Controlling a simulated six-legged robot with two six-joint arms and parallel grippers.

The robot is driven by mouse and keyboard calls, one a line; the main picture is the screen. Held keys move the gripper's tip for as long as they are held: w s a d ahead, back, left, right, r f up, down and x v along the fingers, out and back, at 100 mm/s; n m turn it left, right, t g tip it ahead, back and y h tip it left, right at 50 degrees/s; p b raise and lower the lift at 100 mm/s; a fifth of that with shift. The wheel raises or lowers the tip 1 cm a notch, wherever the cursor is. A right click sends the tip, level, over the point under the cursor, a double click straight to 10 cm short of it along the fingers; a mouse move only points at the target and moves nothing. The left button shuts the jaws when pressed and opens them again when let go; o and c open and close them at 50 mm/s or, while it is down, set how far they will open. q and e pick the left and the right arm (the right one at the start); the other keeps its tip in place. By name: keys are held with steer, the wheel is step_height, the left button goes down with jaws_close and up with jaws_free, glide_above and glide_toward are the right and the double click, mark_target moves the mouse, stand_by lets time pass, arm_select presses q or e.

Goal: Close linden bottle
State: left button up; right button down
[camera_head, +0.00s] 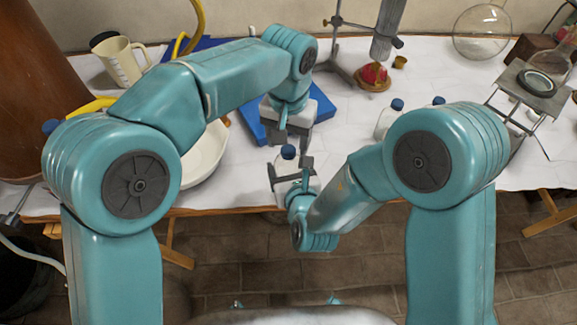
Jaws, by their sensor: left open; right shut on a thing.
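A small clear bottle (287,164) with a blue cap (288,151) stands near the table's front edge, at the middle of the view. My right gripper (291,172) is shut on this bottle from the front and covers part of its body. I cannot read a label, and I cannot tell how tightly the cap sits. My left gripper (285,127) is open, pointing down behind the bottle, over a blue flat object (255,125). It appears apart from the cap. Two more blue caps show to the right, one at the left (397,104) and one further right (439,100).
A white bowl (207,155) stands left of the bottle, partly behind my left arm. A beige measuring jug (122,62), a stand with a red item (374,73), a round flask (482,32) and a metal tripod (530,95) stand further back. White table surface is bare at centre right.

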arm_select(q)
step_height(320, 180, up, 10)
steer(key=shift+r, duration=0.2)
